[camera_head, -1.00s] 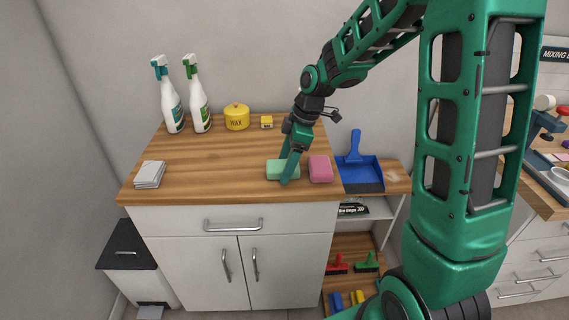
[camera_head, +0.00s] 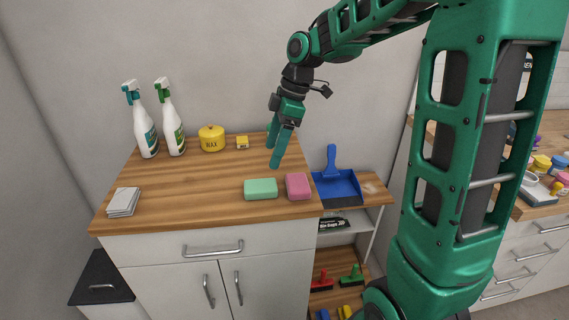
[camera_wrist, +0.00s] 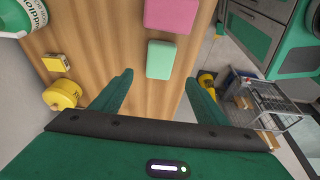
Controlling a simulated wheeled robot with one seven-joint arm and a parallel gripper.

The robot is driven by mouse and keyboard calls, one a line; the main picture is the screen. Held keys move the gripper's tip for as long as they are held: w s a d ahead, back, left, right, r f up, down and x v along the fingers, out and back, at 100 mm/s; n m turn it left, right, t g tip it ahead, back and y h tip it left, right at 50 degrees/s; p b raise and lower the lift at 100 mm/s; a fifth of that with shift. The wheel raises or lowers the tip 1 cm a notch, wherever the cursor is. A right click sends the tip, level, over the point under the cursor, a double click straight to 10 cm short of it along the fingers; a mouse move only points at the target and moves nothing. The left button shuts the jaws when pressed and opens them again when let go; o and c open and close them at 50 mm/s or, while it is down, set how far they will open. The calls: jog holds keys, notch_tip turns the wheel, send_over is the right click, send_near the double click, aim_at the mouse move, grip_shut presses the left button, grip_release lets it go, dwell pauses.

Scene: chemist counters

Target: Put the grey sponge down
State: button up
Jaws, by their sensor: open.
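I see no grey sponge. A pale green sponge (camera_head: 261,189) lies flat on the wooden counter top (camera_head: 190,185), near its front edge. A pink sponge (camera_head: 299,186) lies just right of it. My gripper (camera_head: 273,157) is above the counter, raised and behind the green sponge, apart from it. Its two fingers are spread with nothing between them. In the wrist view the green sponge (camera_wrist: 160,59) lies beyond the open fingertips, with the pink sponge (camera_wrist: 171,15) farther on.
A blue dustpan (camera_head: 336,185) lies right of the pink sponge. Two spray bottles (camera_head: 173,128), a yellow wax tin (camera_head: 211,138) and a small yellow box (camera_head: 242,142) stand at the back. A pale stack of cloths (camera_head: 123,202) lies front left. The counter's middle is clear.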

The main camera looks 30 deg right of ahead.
jog(key=s+d+f+m+h, duration=0.1)
jog(key=s+d+m, duration=0.3)
jog(key=s+m, duration=0.3)
jog(key=s+d+f+m+h, duration=0.1)
jog(key=s+d+m, duration=0.4)
jog(key=s, duration=0.8)
jog(key=s+d+f+m+g+h, duration=0.1)
jog(key=s+d+m, duration=0.3)
jog(key=s+m, duration=0.4)
jog(key=shift+s+d+f+m, duration=0.15)
jog(key=shift+s+f+m, duration=0.3)
jog(key=shift+s, duration=0.65)
jog(key=shift+w, duration=0.15)
jog(key=shift+w+f, duration=0.25)
jog(key=shift+w, duration=0.25)
jog(key=shift+o, duration=0.5)
